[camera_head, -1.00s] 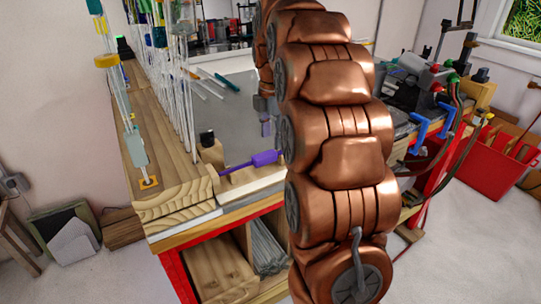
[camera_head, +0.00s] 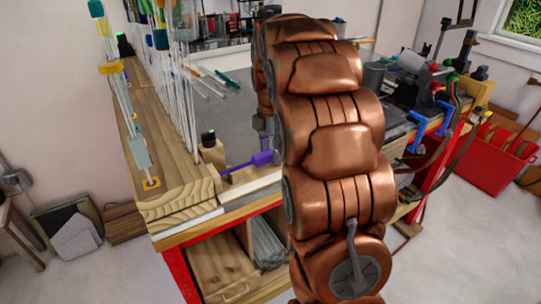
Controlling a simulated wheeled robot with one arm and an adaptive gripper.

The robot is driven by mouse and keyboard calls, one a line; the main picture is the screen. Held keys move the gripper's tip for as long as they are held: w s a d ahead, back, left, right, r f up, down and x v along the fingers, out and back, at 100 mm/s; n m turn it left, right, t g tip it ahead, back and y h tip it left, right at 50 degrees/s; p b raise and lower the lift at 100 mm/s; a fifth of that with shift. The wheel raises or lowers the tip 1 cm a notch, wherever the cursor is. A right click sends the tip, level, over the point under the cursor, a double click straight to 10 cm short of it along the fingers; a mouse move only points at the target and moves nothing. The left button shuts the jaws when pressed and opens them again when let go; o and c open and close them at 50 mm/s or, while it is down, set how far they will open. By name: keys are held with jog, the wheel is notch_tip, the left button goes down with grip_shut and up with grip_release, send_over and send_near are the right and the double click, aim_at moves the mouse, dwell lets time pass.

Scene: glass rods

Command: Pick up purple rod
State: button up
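The purple rod (camera_head: 240,164) lies near the front edge of the workbench, thin on its left and thicker at its right end. It rests on or just over a pale wooden block, and its right end comes close to my arm in the picture. My gripper (camera_head: 264,143) points down right at the thick end of the rod. It is small and partly hidden behind my copper-coloured arm. I cannot tell whether its fingers are open or shut, or whether they touch the rod.
The workbench (camera_head: 240,110) has a grey top with several thin rods lying at the back. Clear upright rods (camera_head: 187,100) stand in a wooden rack (camera_head: 160,165) on the left. A small bottle with a black cap (camera_head: 209,148) stands beside the purple rod. Clamps and tools crowd the right.

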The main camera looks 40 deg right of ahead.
aim_at(271, 151)
grip_shut()
jog(key=shift+r, duration=0.15)
dwell(0.4)
jog(key=shift+r+b, duration=0.95)
jog(key=shift+r, duration=0.65)
jog(key=s+a+r+b, duration=0.1)
jog(key=s+b, duration=0.3)
jog(key=s, duration=1.2)
jog(key=shift+a+r+b, duration=0.25)
jog(key=shift+b, duration=0.05)
